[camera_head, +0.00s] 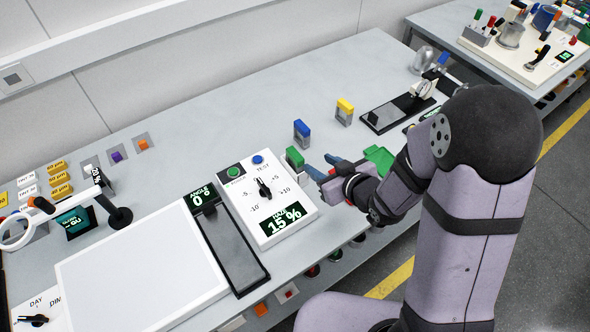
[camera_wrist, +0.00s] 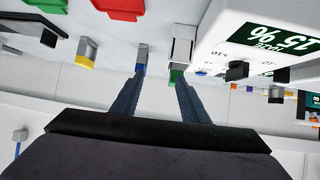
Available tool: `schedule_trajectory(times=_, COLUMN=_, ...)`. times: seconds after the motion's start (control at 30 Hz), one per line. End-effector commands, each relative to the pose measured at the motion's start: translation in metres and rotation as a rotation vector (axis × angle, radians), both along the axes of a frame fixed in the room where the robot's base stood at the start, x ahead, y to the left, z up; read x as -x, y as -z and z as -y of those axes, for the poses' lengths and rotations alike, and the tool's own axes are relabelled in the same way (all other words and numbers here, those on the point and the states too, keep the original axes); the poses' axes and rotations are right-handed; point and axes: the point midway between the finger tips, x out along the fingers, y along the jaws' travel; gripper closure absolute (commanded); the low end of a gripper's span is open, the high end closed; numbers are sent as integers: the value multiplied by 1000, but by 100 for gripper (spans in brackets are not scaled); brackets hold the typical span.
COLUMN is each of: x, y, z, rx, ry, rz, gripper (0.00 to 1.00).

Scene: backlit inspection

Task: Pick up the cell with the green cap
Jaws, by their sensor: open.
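The green-capped cell (camera_head: 297,165) stands upright on the grey bench, beside the right edge of the white dial panel. It also shows in the wrist view (camera_wrist: 182,49), pale-bodied, near the right fingertip. My gripper (camera_head: 323,166) is open and empty, low over the bench, to the right of this cell in the head view. In the wrist view my fingers (camera_wrist: 158,81) are spread apart, with nothing visible between them. The blue-capped cell (camera_head: 302,133) stands behind the green one and appears near the left fingertip in the wrist view (camera_wrist: 141,55). The yellow-capped cell (camera_head: 345,113) stands farther right.
The white dial panel (camera_head: 285,224) is close on the left, with a black slotted strip (camera_head: 233,250) beyond. A green tray (camera_head: 380,158) lies by my wrist. A black-framed plate (camera_head: 390,114) lies right of the yellow-capped cell. Bench behind the cells is clear.

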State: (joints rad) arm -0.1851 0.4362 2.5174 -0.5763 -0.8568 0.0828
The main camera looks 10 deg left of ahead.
Motion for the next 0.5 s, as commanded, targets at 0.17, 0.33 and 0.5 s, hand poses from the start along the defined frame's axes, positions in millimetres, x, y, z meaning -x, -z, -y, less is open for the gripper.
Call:
schedule_trajectory(times=0.17, x=6, y=-2, z=-23, rx=-73, ry=-64, rz=41, gripper=59)
schedule_trajectory(times=0.33, x=7, y=-5, z=-29, rx=-95, ry=-79, rz=55, gripper=59)
schedule_trajectory(times=0.5, x=4, y=-4, z=-31, rx=-94, ry=-79, rz=53, gripper=59)
